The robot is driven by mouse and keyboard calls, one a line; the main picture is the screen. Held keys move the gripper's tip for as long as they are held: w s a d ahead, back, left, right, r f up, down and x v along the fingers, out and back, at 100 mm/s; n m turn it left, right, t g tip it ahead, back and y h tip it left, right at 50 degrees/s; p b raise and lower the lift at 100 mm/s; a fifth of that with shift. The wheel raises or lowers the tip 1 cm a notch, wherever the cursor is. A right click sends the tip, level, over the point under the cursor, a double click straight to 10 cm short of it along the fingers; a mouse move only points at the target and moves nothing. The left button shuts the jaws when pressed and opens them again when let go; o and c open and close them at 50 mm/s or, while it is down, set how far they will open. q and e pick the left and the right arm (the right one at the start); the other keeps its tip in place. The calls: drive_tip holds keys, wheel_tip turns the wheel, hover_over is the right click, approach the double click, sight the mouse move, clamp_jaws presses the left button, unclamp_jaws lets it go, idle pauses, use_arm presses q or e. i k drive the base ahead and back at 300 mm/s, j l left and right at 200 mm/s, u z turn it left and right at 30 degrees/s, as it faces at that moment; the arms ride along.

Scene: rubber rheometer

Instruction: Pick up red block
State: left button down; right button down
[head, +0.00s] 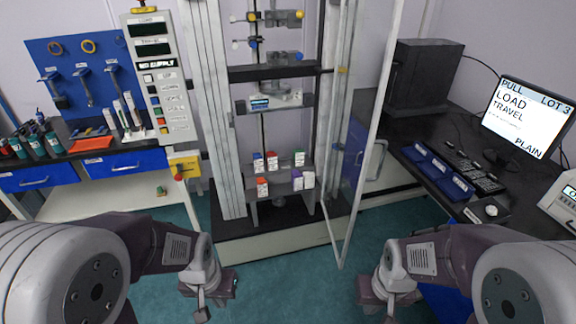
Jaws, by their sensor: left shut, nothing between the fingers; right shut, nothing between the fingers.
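Several small blocks with white labels stand on a grey platform (281,208) inside the tall test frame. A red block (271,162) is in the back row, beside a blue block (258,163). An orange-red block (262,188) stands in the front row at the left. A green block (299,159), a purple-blue block (297,180) and a whitish block (308,181) are to the right. My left gripper (215,292) is shut and empty, low in front of the frame at left. My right gripper (378,296) is shut and empty, low at right. Both are well apart from the blocks.
A clear door (361,130) stands open at the frame's right side, its edge reaching toward me. A bench with bottles (37,143) is at left. A dark desk with monitor (524,115) and keyboard (467,166) is at right. Green floor (290,275) between my grippers is clear.

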sight(272, 160)
drive_tip(key=i+j+z, duration=0.2)
drive_tip(key=i, duration=0.5)
drive_tip(key=i+j+z, duration=0.15)
drive_tip(key=i+j, duration=0.4)
drive_tip(key=i+j+z, duration=0.2)
drive_tip(key=i+j, duration=0.3)
drive_tip(key=i, duration=0.2)
